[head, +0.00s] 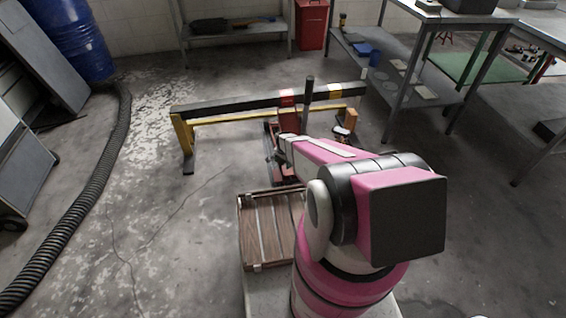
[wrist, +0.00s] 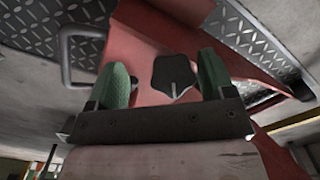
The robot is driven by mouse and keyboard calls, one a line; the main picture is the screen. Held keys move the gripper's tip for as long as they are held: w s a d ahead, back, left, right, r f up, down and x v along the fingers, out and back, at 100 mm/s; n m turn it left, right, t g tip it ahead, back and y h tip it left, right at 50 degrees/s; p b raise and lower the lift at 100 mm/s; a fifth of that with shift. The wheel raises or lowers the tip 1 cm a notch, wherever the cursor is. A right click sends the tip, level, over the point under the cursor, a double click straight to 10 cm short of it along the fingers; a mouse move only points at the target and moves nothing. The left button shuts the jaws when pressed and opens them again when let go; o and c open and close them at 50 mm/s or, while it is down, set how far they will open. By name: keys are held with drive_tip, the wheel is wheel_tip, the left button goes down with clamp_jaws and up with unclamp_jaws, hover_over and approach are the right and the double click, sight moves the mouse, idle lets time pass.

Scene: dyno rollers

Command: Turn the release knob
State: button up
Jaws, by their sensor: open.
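In the wrist view a dark, lobed knob (wrist: 173,77) with a pale line on its face sits on a red metal body (wrist: 150,38). My gripper (wrist: 165,80) is open, with one green finger to the left of the knob and one to the right. The knob shows between the fingers, with a visible gap on the left and a narrower one on the right. I cannot tell how deep the fingers reach along it.
A black and yellow barrier beam (head: 230,105) stands behind the red body. A wooden slatted box (head: 262,230) is beside my arm. Metal tables (head: 440,15) stand at right, and a black corrugated hose (head: 90,200) lies at left. In the wrist view a metal handle (wrist: 65,60) is left of the fingers.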

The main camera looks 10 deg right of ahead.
drive_tip(key=shift+s+a, duration=0.15)
drive_tip(key=shift+c, duration=0.6)
drive_tip(key=c, duration=0.7)
drive_tip(key=shift+o, duration=0.6)
drive_tip(key=shift+s, duration=0.1)
drive_tip(key=shift+o, duration=0.8)
drive_tip(key=shift+d, duration=0.25)
drive_tip(key=o, duration=0.5)
drive_tip(key=shift+o, duration=0.2)
drive_tip(key=shift+d, duration=0.1)
drive_tip(key=shift+w+d, duration=0.25)
drive_tip(key=shift+w, duration=0.15)
